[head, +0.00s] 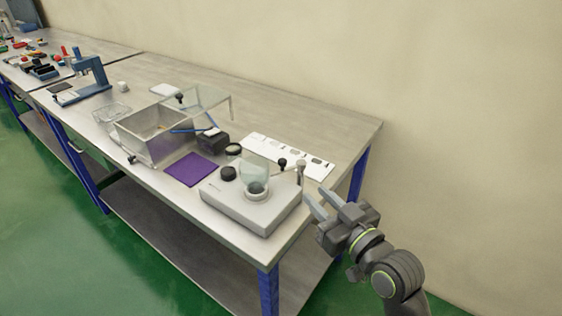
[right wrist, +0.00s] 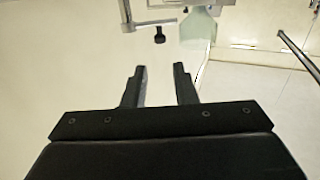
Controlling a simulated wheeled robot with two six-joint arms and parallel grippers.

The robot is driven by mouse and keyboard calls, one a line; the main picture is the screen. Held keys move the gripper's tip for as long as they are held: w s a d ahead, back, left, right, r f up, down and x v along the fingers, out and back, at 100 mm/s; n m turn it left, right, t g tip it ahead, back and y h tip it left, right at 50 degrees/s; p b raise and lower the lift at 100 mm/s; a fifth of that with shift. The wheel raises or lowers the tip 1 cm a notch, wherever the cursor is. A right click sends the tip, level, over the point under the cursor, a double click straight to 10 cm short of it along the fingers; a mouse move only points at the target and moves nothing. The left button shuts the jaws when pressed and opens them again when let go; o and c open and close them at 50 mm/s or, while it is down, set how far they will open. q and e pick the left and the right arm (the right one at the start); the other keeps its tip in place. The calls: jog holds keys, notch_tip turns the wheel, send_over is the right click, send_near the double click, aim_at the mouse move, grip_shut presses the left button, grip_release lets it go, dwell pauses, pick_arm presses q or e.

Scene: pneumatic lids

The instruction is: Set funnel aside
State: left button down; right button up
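A translucent, pale green funnel (head: 257,171) stands in the round collar on top of a white machine (head: 245,214) near the right end of the bench. The right wrist view also shows a translucent piece that looks like the funnel (right wrist: 198,27), beyond my fingertips. My right gripper (head: 327,202) is open and empty, just off the bench's right end, to the right of the machine. Its two fingers show apart in the right wrist view (right wrist: 160,72), with nothing between them. My left gripper is not in view.
A purple mat (head: 191,169) lies left of the machine. A white card (head: 290,157) and a lever with a dark knob (head: 300,167) are near the machine. Bare bench top lies at the far right back.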

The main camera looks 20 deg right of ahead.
aim_at(285, 165)
jog(key=p+x, duration=0.1)
jog(key=x, duration=1.3)
jog(key=shift+w+p, duration=0.1)
jog(key=shift+p, duration=0.3)
grip_shut()
jog(key=shift+d, duration=0.1)
